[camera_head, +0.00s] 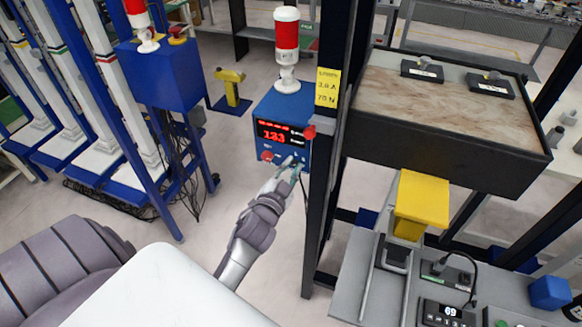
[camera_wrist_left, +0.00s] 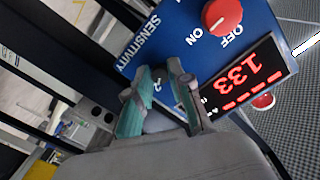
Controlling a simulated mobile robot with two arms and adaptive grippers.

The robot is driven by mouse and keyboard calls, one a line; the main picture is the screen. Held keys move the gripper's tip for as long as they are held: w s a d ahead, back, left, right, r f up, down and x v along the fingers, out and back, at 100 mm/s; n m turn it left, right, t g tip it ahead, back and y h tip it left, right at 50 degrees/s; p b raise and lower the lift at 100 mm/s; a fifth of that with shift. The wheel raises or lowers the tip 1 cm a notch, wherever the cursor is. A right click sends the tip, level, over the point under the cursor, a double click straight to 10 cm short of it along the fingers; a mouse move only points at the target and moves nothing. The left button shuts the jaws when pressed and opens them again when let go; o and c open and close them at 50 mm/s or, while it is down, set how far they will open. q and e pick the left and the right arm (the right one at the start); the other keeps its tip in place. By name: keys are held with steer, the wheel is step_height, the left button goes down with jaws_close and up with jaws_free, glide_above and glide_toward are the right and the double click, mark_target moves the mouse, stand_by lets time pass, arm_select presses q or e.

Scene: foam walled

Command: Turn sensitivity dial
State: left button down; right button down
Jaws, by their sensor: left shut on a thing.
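A blue control box (camera_head: 280,108) with a lit red display (camera_head: 272,131) reading 133 is mounted beside a dark post. Its blue face fills the upper middle of the left wrist view (camera_wrist_left: 165,50), with the label SENSITIVITY and a red ON/OFF knob (camera_wrist_left: 222,14). That knob also shows in the head view (camera_head: 267,156). My left gripper (camera_head: 292,164) is at the lower part of the box's face. In the left wrist view its two fingers (camera_wrist_left: 158,88) are closed in around the sensitivity dial beside its label. The fingers hide most of the dial. My right gripper is not in view.
The dark post (camera_head: 325,150) with a yellow label stands just right of the box. A red-and-white signal light (camera_head: 287,45) stands on the box. A dark-framed tray (camera_head: 440,95) and a yellow block (camera_head: 421,203) are to the right.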

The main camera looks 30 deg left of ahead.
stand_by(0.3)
arm_select(q)
steer(key=c, duration=1.1)
jaws_free()
steer(key=shift+o, duration=0.2)
steer(key=shift+s, duration=0.2)
steer(key=v, duration=1.1)
steer(key=shift+s+d, duration=0.15)
steer(key=shift+s, duration=0.15)
steer(key=shift+f, duration=0.1)
